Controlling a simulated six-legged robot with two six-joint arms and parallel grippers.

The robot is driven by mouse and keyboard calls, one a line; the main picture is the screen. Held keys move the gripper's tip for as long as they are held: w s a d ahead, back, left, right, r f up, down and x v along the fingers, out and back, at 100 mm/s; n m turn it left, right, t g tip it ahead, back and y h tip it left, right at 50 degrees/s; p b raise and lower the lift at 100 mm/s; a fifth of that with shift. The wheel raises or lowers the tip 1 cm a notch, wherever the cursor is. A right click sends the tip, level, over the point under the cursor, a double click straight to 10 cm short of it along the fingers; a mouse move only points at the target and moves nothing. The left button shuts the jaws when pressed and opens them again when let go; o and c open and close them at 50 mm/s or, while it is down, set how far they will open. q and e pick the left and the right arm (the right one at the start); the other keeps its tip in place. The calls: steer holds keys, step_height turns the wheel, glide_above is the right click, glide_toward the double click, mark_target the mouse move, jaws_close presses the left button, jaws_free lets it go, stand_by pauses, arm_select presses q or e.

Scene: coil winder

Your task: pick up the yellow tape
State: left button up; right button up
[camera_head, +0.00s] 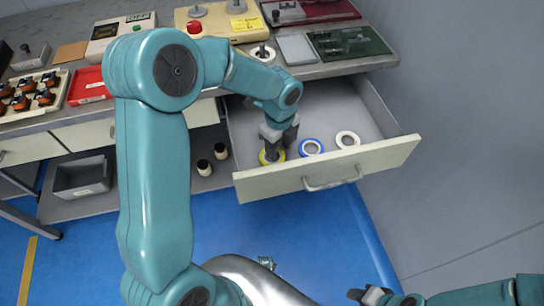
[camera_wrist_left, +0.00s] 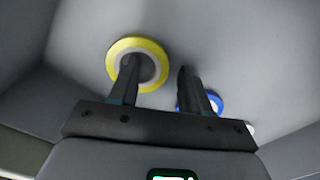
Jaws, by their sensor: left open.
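The yellow tape (camera_head: 264,158) is a roll lying in the open drawer (camera_head: 345,101), near its front left. My left gripper (camera_head: 281,142) reaches down over it and hides part of it. In the left wrist view the yellow tape (camera_wrist_left: 113,58) is a ring with a pale core. The left gripper (camera_wrist_left: 157,67) is open there. One finger overlaps the ring's hole and the other is outside its right side, so the right rim lies between them. I cannot tell how deep the fingers are. My right gripper (camera_head: 370,296) is at the bottom right, far from the drawer.
A blue tape (camera_head: 311,147) lies close to the right of the yellow one, and a white tape (camera_head: 347,139) further right. The drawer front (camera_head: 327,170) stands in front of them. The workbench (camera_head: 345,67) above holds devices and trays. The blue floor mat (camera_head: 300,225) is largely clear.

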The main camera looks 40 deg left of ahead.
mark_target(279, 150)
arm_select(q)
jaws_close()
step_height(279, 150, up, 20)
steer(key=p, duration=0.4)
